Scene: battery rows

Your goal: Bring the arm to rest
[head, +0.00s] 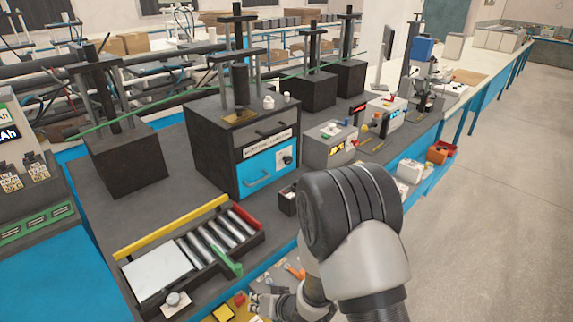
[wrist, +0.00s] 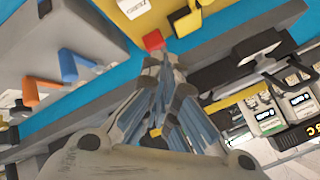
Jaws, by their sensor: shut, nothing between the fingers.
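My arm rises in the lower middle of the head view, in front of the bench. My gripper (head: 268,300) shows low in that view, at the bench's front edge, partly cut off by the frame and my arm. In the wrist view my gripper (wrist: 165,65) has its fingers together, with nothing between them. The fingertips appear near a small red block (wrist: 153,40) and a blue edge; I cannot tell whether they touch.
A tray with metal cylinders (head: 215,236) lies on the grey bench (head: 95,255). A black-and-blue machine (head: 240,145) stands behind it. In the wrist view, battery packs (wrist: 265,118) lie right and orange and blue handles (wrist: 45,84) left. Floor (head: 480,220) at right is clear.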

